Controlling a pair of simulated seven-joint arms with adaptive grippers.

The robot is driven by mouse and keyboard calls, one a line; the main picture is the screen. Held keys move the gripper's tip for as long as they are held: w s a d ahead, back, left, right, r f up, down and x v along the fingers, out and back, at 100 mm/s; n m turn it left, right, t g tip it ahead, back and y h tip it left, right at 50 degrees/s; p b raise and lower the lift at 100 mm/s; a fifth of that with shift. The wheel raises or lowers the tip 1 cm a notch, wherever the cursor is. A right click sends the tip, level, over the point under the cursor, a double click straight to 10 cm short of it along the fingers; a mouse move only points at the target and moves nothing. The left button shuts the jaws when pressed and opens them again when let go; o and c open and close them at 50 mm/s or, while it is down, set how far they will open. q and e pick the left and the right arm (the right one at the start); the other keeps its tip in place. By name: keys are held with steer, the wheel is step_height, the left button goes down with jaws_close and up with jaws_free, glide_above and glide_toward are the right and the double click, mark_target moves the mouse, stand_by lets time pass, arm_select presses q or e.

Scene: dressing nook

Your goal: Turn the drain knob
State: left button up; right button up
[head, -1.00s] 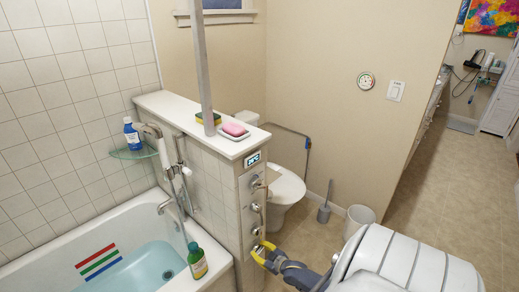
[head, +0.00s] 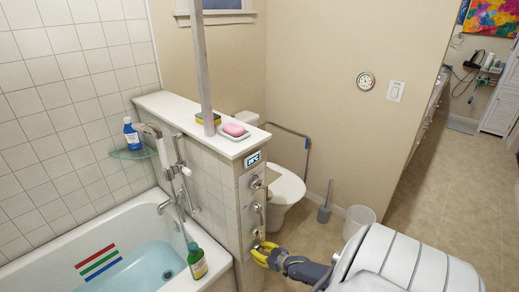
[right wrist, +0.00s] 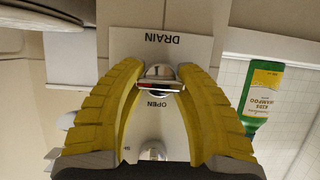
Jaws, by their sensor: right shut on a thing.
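The drain knob (right wrist: 160,73) is a small metal knob with a red mark on a white plate (right wrist: 187,48) lettered DRAIN and OPEN, seen upside down in the right wrist view. My right gripper (right wrist: 160,84) has its two yellow fingers closed on the knob from both sides. In the head view the right gripper (head: 262,251) is at the bottom of the tiled half-wall's end face, and its fingers largely hide the drain knob there. My left gripper is not in view.
More metal knobs (head: 257,184) and a small display (head: 254,158) sit above on the same end face. The bathtub (head: 115,250) holds water, with a green shampoo bottle (head: 197,263) on its rim. A toilet (head: 286,188) and white bin (head: 358,218) stand behind.

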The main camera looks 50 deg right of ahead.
steer(key=shift+s+f, duration=0.25)
steer(key=o, duration=1.4)
steer(key=shift+w+r, duration=0.15)
steer(key=shift+o, duration=0.2)
steer(key=v, duration=1.2)
